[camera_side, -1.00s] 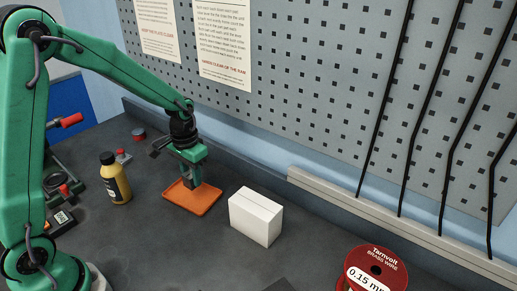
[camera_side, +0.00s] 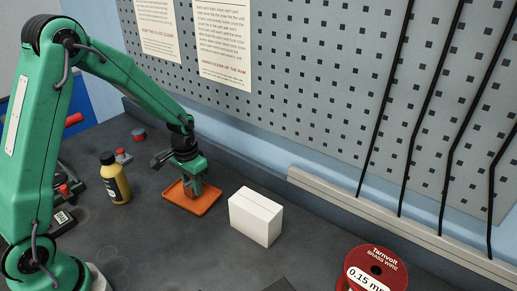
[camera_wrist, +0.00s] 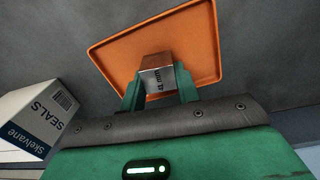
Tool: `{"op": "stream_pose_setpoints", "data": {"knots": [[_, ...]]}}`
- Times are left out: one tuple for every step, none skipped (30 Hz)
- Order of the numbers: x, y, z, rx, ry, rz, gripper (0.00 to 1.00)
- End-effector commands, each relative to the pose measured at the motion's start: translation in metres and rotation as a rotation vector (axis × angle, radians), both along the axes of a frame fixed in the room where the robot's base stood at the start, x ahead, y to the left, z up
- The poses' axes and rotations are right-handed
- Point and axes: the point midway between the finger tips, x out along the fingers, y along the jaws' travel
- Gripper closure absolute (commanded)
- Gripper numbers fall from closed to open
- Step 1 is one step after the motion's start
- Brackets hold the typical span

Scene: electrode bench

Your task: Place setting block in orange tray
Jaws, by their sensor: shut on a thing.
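The setting block (camera_wrist: 157,66) is a small metal block marked "4 mm" in the wrist view. My gripper (camera_wrist: 158,88) is shut on it, with one green finger on each side. The orange tray (camera_wrist: 113,52) is a shallow square tray with a raised rim, and the block is over its inside. In the side view my gripper (camera_side: 191,190) points down low over the orange tray (camera_side: 203,208). I cannot tell whether the block touches the tray floor. The fingers mostly hide the block in the side view.
A white box (camera_side: 256,216) stands right of the tray; its "SEALS" label shows in the wrist view (camera_wrist: 35,118). A yellow bottle (camera_side: 116,181) with a black cap stands left of the tray. A red wire spool (camera_side: 375,268) is at front right.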

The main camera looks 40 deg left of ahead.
Motion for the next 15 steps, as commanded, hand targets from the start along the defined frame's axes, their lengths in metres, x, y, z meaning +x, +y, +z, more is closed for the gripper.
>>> {"op": "stream_pose_setpoints", "data": {"knots": [[0.0004, 0.0000, 0.0005, 0.000, -0.001, 0.000, 1.00], [0.0004, 0.0000, 0.0006, 0.000, -0.001, 0.000, 1.00], [0.0004, 0.0000, 0.0006, 0.000, -0.001, 0.000, 1.00], [0.0003, 0.0000, 0.0006, 0.000, -0.001, 0.000, 1.00], [0.0003, 0.0000, 0.0005, 0.000, -0.001, 0.000, 1.00], [0.0003, 0.0000, 0.0001, 0.000, -0.001, 0.000, 1.00], [0.0003, 0.0000, -0.0004, 0.000, -0.001, 0.000, 1.00], [0.0003, 0.0000, -0.0011, 0.000, 0.000, 0.000, 1.00], [0.0002, 0.0000, -0.0020, 0.000, 0.000, 0.000, 1.00], [0.0002, 0.0000, -0.0027, 0.000, 0.000, 0.000, 1.00], [-0.0002, 0.0000, -0.0031, 0.000, 0.001, 0.000, 0.64], [-0.0001, 0.0000, -0.0029, 0.000, 0.001, 0.000, 0.57], [-0.0001, 0.0000, -0.0029, 0.000, 0.001, 0.000, 0.51], [-0.0001, 0.0000, -0.0028, 0.000, 0.001, 0.000, 0.47], [-0.0001, 0.0000, -0.0028, 0.000, 0.001, 0.000, 0.47]]}}
